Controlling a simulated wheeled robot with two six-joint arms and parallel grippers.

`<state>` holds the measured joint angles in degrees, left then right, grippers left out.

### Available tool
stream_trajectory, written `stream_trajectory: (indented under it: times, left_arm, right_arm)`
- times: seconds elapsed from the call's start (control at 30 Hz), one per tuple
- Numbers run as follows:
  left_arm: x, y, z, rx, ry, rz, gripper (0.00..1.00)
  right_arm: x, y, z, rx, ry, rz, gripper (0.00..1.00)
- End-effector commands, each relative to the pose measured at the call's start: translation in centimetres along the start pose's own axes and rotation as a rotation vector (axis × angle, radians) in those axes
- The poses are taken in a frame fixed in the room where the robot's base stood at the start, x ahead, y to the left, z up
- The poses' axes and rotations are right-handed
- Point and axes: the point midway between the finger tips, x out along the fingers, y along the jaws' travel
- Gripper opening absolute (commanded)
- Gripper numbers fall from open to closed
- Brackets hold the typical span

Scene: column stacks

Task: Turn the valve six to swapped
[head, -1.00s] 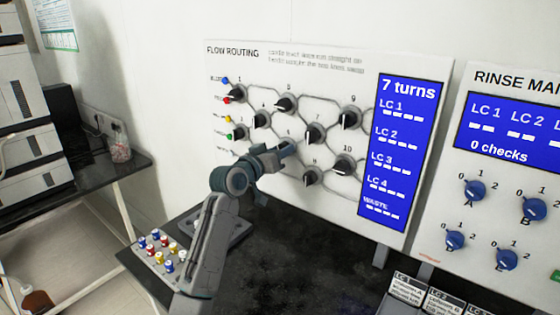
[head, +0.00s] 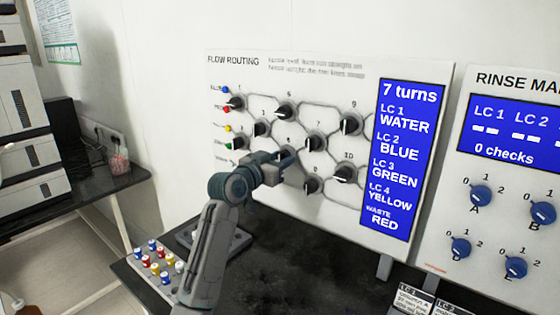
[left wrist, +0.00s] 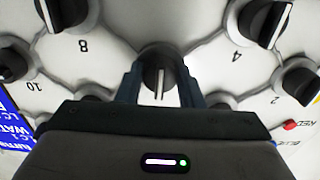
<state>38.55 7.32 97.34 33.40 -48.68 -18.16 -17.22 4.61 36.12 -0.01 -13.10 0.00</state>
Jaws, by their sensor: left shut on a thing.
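The white flow routing panel (head: 232,74) carries several black numbered valve knobs. My left gripper (head: 285,158) reaches its middle column and hides most of the knob below the label 6. In the left wrist view, the fingers (left wrist: 160,88) close around both sides of this valve six knob (left wrist: 159,72), whose white pointer line stands vertical in that picture. Its number is hidden there; labels 8 and 4 show on either side. The panel's blue display (head: 411,155) reads 7 turns, with LC 1 WATER, LC 2 BLUE, LC 3 GREEN, LC 4 YELLOW and WASTE RED.
Neighbouring knobs stand close around my gripper, including valve 10 (head: 345,174) and valve 9 (head: 350,124). A rinse panel (head: 520,82) with blue knobs stands at the right. Coloured vials (head: 154,269) stand on the dark bench at lower left.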

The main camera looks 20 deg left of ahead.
Motion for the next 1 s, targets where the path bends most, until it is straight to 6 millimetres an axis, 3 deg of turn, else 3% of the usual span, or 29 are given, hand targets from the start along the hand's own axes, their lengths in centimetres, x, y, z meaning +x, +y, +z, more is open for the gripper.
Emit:
stream_trajectory:
  times: [0.13,0.17,0.23,0.27,0.53,0.67,1.0]
  left_arm:
    - [0.0,0.0,0.2,0.0,-0.003,0.0,0.11]
    - [0.0,0.0,0.2,0.0,-0.003,0.0,0.39]
    - [0.0,0.0,0.1,0.0,-0.002,0.0,0.53]
    - [0.0,0.0,0.1,0.0,-0.002,0.0,0.55]
    - [-0.1,0.0,0.1,0.0,0.0,0.0,0.55]
    - [-1.0,-0.1,0.2,0.001,0.001,-0.001,0.55]
    - [-7.6,-0.1,0.4,0.005,-0.001,-0.003,0.55]
  right_arm:
    - [0.0,0.0,0.1,0.0,0.0,0.0,0.36]
    - [0.0,0.0,0.1,0.0,0.0,0.0,0.36]
    - [0.0,0.0,0.1,0.0,-0.001,0.0,0.36]
    - [0.0,0.0,0.1,0.0,0.0,0.0,0.36]
    - [0.0,0.0,0.1,0.0,0.0,0.0,0.36]
    - [0.4,0.0,0.1,0.0,-0.001,0.0,0.36]
    - [2.3,-0.2,-0.6,0.0,0.01,0.0,0.36]
